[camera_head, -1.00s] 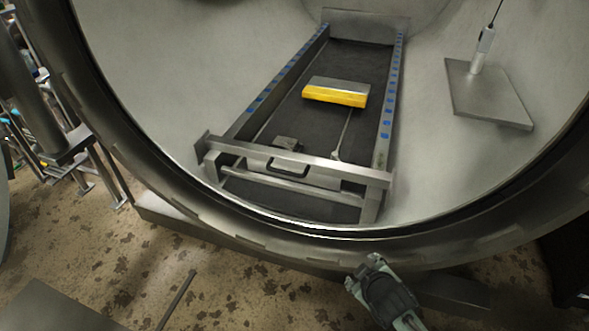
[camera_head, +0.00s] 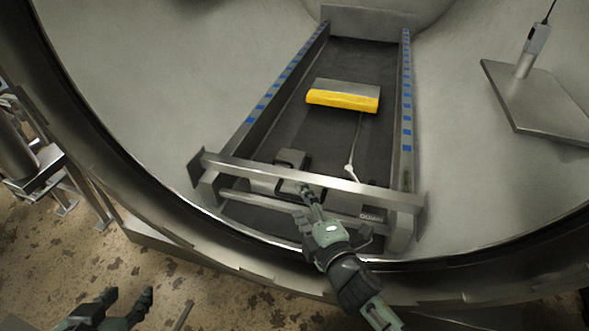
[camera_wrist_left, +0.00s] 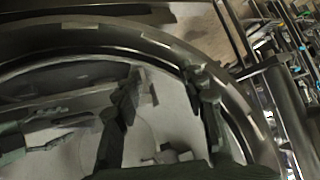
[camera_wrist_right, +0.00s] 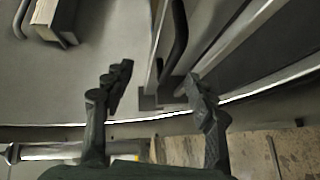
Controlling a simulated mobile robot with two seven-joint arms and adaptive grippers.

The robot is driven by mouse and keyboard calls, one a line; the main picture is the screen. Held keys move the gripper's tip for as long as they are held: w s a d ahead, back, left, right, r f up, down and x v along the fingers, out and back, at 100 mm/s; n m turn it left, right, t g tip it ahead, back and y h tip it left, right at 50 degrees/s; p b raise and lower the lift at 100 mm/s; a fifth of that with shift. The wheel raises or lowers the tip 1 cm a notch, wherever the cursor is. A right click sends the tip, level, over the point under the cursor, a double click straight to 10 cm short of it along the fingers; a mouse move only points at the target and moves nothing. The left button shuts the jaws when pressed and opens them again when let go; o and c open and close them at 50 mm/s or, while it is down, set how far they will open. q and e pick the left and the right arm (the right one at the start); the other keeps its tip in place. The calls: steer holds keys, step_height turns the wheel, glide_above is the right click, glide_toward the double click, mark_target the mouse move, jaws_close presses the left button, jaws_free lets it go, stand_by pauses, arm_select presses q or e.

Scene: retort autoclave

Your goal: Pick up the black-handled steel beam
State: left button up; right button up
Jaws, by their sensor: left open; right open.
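The steel beam (camera_head: 240,168) lies crosswise over the front end of the long rack inside the round vessel. Its black handle (camera_head: 283,187) is on the front side, partly hidden by my right gripper. My right gripper (camera_head: 318,208) is open and empty, over the front end of the rack close to the handle. In the right wrist view the beam (camera_wrist_right: 157,45) and the curved black handle (camera_wrist_right: 179,40) appear beyond and between the spread fingers. I cannot tell whether they touch. My left gripper (camera_head: 126,297) is open and empty, low at the left outside the vessel rim.
A yellow-edged steel block (camera_head: 343,97) and a small grey block (camera_head: 291,158) lie on the dark rack floor, with a thin rod (camera_head: 352,160). A steel plate with a probe (camera_head: 530,95) is at the right. The vessel's rim (camera_head: 225,262) curves across the front.

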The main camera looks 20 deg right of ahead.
mark_target(288, 181)
steer(key=shift+w+a+f+b, duration=0.1)
steer(key=shift+w+f, duration=0.2)
steer(key=shift+w, duration=0.95)
steer(key=shift+w+d+f+b, duration=0.1)
steer(key=shift+w+f, duration=0.15)
steer(key=shift+w, duration=1.05)
steer(key=shift+w+a+f+b, duration=0.1)
steer(key=shift+w+f, duration=0.2)
steer(key=shift+w, duration=0.95)
arm_select(q)
steer(key=shift+w+d+r+t+h, duration=0.5)
steer(key=shift+w+d+r+t, duration=0.3)
steer(key=shift+d+r, duration=0.25)
arm_select(e)
jaws_close()
steer(key=shift+r, duration=0.25)
